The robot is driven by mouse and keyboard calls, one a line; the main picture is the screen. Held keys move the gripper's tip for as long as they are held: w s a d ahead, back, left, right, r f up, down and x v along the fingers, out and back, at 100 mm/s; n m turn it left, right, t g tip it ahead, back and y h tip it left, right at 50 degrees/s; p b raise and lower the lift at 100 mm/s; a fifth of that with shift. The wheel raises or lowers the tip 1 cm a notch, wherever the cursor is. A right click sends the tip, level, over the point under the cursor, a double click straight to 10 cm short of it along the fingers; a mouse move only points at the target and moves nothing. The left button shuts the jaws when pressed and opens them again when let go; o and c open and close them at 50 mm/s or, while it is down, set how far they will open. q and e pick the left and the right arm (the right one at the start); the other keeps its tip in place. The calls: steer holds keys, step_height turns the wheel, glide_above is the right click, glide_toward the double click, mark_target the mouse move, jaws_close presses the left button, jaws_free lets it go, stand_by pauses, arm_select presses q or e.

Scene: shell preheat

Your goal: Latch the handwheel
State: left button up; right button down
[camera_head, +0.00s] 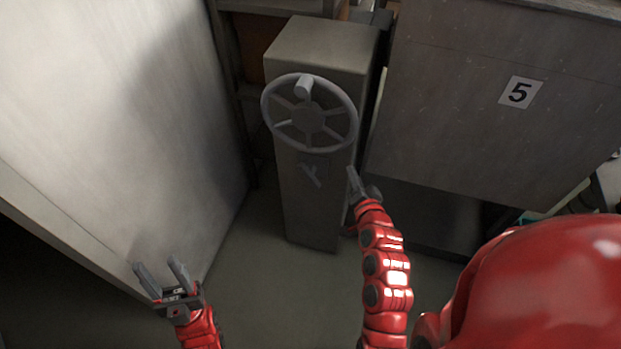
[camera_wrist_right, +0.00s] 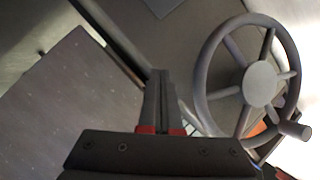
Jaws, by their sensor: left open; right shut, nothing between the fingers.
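The handwheel (camera_head: 309,113) is a grey spoked wheel with a knob on its rim, mounted on the front of a grey pedestal (camera_head: 316,218). The knob (camera_head: 304,86) is at the top of the rim in the head view. A small lever-like latch (camera_head: 311,175) sits on the pedestal just below the wheel. My right gripper (camera_head: 352,175) is shut and empty, right of the latch and just below the wheel's lower right rim. In the right wrist view, its closed fingers (camera_wrist_right: 160,98) are left of the handwheel (camera_wrist_right: 257,84), apparently apart from it. My left gripper (camera_head: 158,267) is open and empty at lower left.
A large pale panel (camera_head: 120,130) stands on the left. A grey cabinet with a "5" label (camera_head: 520,92) stands on the right, close beside the pedestal. Shelving is behind. The floor (camera_head: 270,300) in front of the pedestal is clear.

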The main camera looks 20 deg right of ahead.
steer(key=s+a+y, duration=0.1)
steer(key=s+a+g+y, duration=0.1)
steer(key=a, duration=0.1)
steer(key=a+f+m+y, duration=0.1)
steer(key=shift+s+a+f+g+y, duration=0.1)
steer(key=shift+s+a+g+y, duration=0.2)
steer(key=shift+s+a+g, duration=0.1)
steer(key=shift+w, duration=0.15)
steer(key=p, duration=0.1)
glide_toward(307, 169)
steer(key=w+d, duration=0.2)
steer(key=w, duration=0.1)
steer(key=shift+w+a+f+p, duration=0.45)
steer(key=shift+w+a+f, duration=0.7)
steer(key=shift+w+a, duration=0.05)
steer(key=shift+r, duration=0.1)
